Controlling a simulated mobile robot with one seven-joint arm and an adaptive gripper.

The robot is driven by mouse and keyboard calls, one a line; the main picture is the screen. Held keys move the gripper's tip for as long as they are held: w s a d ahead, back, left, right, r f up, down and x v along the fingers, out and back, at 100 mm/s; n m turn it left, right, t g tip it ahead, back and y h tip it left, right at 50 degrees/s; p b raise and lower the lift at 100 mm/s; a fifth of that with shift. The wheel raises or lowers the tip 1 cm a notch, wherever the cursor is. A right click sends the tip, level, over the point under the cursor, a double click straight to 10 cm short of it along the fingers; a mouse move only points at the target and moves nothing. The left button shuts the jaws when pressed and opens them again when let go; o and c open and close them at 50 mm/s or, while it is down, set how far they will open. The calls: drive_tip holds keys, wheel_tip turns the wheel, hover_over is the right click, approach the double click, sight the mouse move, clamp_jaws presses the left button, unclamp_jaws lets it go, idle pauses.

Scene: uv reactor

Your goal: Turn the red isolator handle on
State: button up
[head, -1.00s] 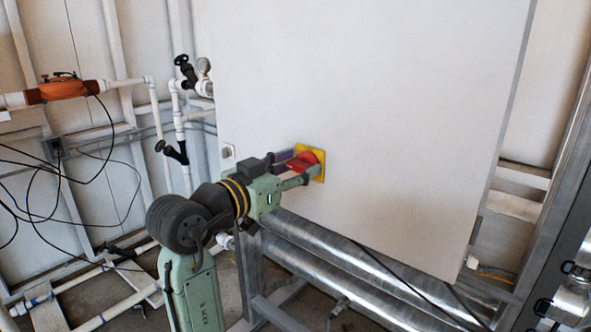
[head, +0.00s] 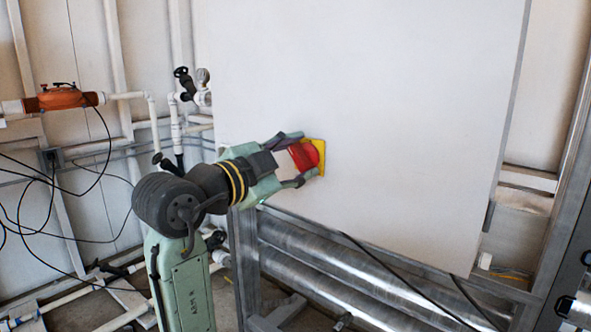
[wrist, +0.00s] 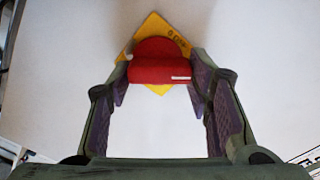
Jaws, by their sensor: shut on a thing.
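The red isolator handle (head: 303,155) sits on a square yellow plate (head: 319,150) on the large white panel. My gripper (head: 306,157) is at the handle, with one finger above it and one below in the head view. In the wrist view the red handle (wrist: 160,69) lies crosswise between the two fingertips (wrist: 160,80), and the gripper is shut on it. The yellow plate (wrist: 153,27) shows there as a tilted diamond behind the handle, with partly readable lettering. The fingers hide part of the plate's sides.
The white panel (head: 400,130) is flat and clear around the handle. Shiny metal pipes (head: 330,275) run below it. White pipework with an orange valve (head: 62,98) and loose black cables are at the left. A metal frame post (head: 570,190) stands at the right.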

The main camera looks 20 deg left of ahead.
drive_tip(key=shift+m+b, duration=0.55)
drive_tip(key=shift+m, duration=0.45)
drive_tip(key=o, duration=1.1)
drive_tip(key=shift+o, duration=0.2)
drive_tip(key=v, duration=1.2)
drive_tip(key=shift+c, duration=0.2)
